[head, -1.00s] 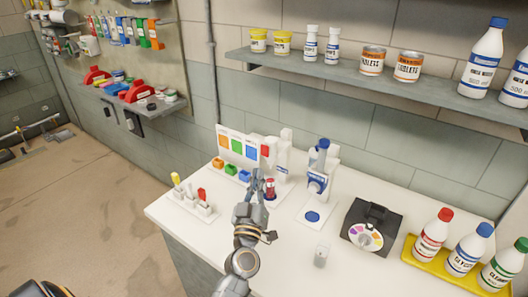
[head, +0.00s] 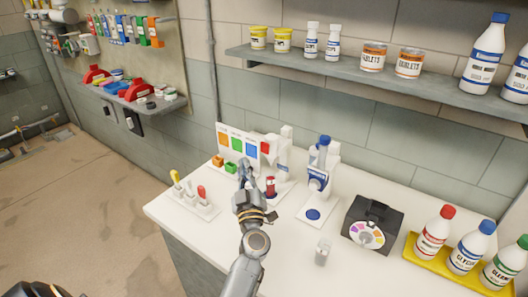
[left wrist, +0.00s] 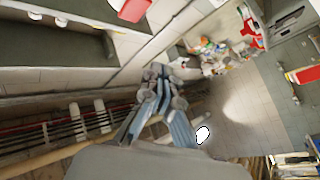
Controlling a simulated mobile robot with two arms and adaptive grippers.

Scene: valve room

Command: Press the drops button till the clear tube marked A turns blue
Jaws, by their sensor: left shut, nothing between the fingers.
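My left gripper (head: 244,165) is shut and empty. Its fingertips are over the row of small coloured blocks on the white counter (head: 280,238), and cover the blue one. It also shows in the left wrist view (left wrist: 160,78). The orange block (head: 217,160) and green block (head: 231,167) stand left of the fingertips, before a panel of coloured squares (head: 237,142). A small dark red tube (head: 270,187) stands just right of the gripper. A white device with a blue top (head: 318,178) has a blue disc (head: 313,214). I cannot read a mark A or a drops label.
A white rack (head: 205,209) with yellow and red tops stands left of my arm. A small clear container (head: 322,252), a black box with a colour wheel (head: 370,228) and a yellow tray (head: 435,263) of bottles stand to the right. A shelf (head: 400,88) hangs above.

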